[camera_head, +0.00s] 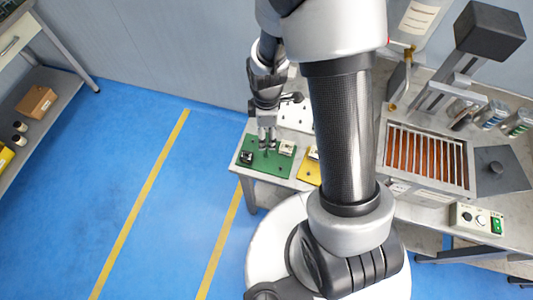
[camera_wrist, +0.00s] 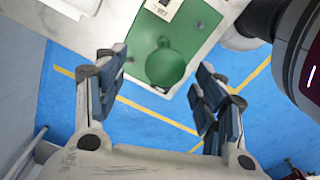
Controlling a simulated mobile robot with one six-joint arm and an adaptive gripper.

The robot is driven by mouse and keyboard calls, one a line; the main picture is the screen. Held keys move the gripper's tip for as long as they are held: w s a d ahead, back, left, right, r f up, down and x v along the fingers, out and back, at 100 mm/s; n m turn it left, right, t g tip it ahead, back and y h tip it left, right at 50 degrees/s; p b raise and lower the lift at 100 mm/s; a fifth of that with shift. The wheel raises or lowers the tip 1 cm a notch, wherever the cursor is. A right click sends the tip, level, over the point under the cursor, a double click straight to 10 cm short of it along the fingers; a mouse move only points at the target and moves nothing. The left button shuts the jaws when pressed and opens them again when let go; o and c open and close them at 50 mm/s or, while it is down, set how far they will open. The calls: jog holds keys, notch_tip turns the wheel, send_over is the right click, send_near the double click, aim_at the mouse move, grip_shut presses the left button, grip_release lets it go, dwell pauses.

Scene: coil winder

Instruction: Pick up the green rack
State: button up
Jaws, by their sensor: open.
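The green rack (camera_head: 266,168) lies flat at the left end of the bench, with a small black item (camera_head: 247,157) and a small white item (camera_head: 287,147) on it. In the wrist view the green rack (camera_wrist: 198,38) shows a rounded green knob-like part (camera_wrist: 165,66) at its middle. My gripper (camera_head: 267,146) is above the rack, pointing down. In the wrist view its fingers (camera_wrist: 160,76) are spread to either side of the knob-like part, with nothing between them. I cannot tell how large the height gap is.
A yellow piece (camera_head: 308,171) lies right of the rack, partly behind my arm. A framed unit with copper-coloured rods (camera_head: 428,157) and a control box (camera_head: 478,219) stand further right. A shelf (camera_head: 50,95) stands at the left. The blue floor between is clear.

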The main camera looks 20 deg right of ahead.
aim_at(267, 139)
jog(key=f, duration=0.1)
jog(key=f+b, duration=0.1)
jog(key=f, duration=0.1)
jog(key=f+b, duration=0.1)
jog(key=f, duration=0.1)
jog(key=shift+s+a, duration=0.1)
jog(key=shift+s, duration=0.2)
jog(key=shift+c, duration=0.4)
grip_shut()
dwell(0.4)
